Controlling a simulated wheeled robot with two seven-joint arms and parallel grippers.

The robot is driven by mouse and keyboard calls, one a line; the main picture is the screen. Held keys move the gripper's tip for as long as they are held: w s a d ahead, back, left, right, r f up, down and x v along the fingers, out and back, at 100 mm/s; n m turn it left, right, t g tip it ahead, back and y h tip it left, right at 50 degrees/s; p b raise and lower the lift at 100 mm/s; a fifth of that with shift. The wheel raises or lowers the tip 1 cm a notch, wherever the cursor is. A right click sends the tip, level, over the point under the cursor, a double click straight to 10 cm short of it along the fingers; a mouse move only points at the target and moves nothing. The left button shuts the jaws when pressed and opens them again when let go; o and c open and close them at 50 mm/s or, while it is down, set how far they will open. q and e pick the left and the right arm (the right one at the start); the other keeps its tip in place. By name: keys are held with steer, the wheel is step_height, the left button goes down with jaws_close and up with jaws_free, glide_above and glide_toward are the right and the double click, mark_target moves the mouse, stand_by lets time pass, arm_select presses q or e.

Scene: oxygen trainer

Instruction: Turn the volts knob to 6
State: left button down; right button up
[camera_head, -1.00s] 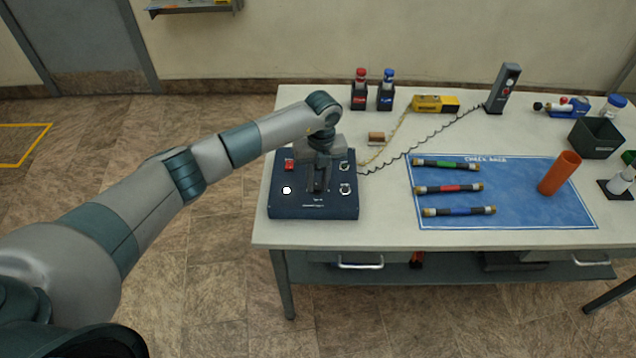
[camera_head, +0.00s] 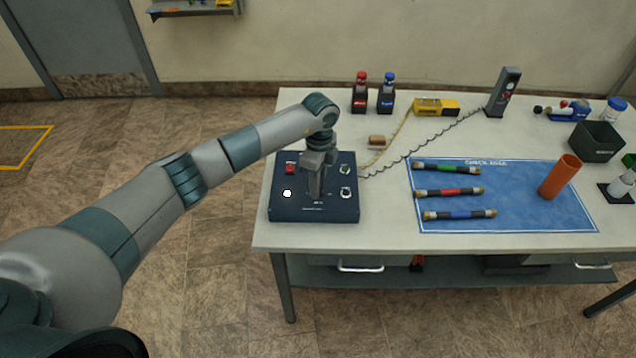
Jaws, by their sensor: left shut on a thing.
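The dark blue control box (camera_head: 335,211) sits at the left end of the table. Its top has a red switch (camera_head: 290,169) at the upper left, a lit white lamp (camera_head: 287,193) at the left and two small metal fittings (camera_head: 346,193) at the right. My left gripper (camera_head: 317,193) points down onto the middle of the box. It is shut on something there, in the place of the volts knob. The knob and its scale are hidden by the fingers, so its setting cannot be read. My right gripper is not in view.
A blue check-area mat (camera_head: 520,205) with several banded tubes and an orange cylinder (camera_head: 561,176) lies to the right. A yellow meter (camera_head: 436,106), a coiled cord (camera_head: 420,145) and red and blue bottles (camera_head: 361,95) are behind. Bare tabletop lies between box and mat.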

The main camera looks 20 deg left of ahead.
arm_select(q)
steer(key=shift+w+r+n, duration=0.1)
steer(key=shift+n, duration=1)
steer(key=c, duration=1.5)
jaws_free()
steer(key=shift+w+a+r+b, duration=0.15)
steer(key=shift+r+b, duration=1.15)
steer(key=shift+r, duration=3.05)
steer(key=shift+w+d+r+b, duration=0.15)
steer(key=shift+r+b, duration=1.1)
steer(key=shift+r, duration=3.05)
